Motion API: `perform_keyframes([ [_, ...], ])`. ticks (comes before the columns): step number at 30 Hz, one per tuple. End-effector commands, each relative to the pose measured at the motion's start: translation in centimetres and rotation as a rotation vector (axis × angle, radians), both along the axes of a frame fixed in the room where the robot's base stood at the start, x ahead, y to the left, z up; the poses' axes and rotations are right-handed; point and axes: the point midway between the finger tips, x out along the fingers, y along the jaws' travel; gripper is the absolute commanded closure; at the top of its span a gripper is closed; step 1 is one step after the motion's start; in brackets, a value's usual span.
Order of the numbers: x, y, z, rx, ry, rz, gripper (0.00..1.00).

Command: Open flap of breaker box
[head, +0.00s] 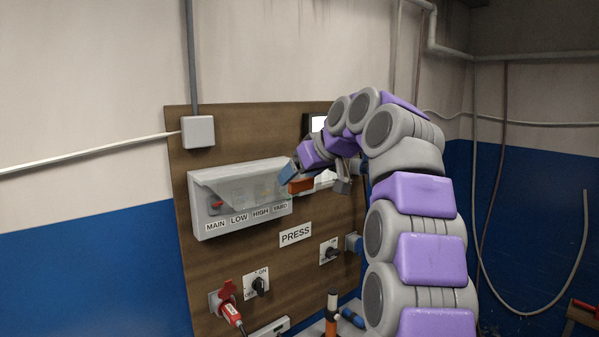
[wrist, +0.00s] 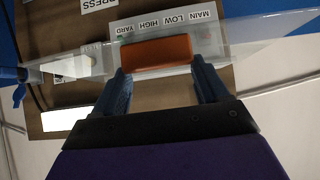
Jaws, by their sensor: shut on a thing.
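The grey breaker box (head: 206,224) is mounted on the brown board, with the labels MAIN, LOW, HIGH and YARD along its bottom. Its see-through flap (head: 250,192) stands tilted out from the box front, partly open. In the wrist view the flap (wrist: 240,32) stretches across the top. An orange handle (wrist: 156,53) sits on the flap, and it also shows in the head view (head: 301,186). My gripper (wrist: 160,68) is shut on the handle, one blue finger at each end. In the head view my gripper (head: 289,172) is at the box's right end.
A red switch (head: 216,204) shows inside the box at the left. Below are a PRESS label (head: 295,234), a red plug (head: 230,312) in a socket and black rotary switches (head: 260,285).

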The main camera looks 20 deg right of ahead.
Motion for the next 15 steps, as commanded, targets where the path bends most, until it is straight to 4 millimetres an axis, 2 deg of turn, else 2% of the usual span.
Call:
perform_keyframes([
  [12,-0.17,0.1,-0.25,-0.004,0.015,0.002,0.81],
  [13,-0.16,0.12,-0.26,-0.004,0.015,0.002,0.24],
  [15,-0.18,0.12,-0.24,-0.004,0.014,0.002,0.18],
])
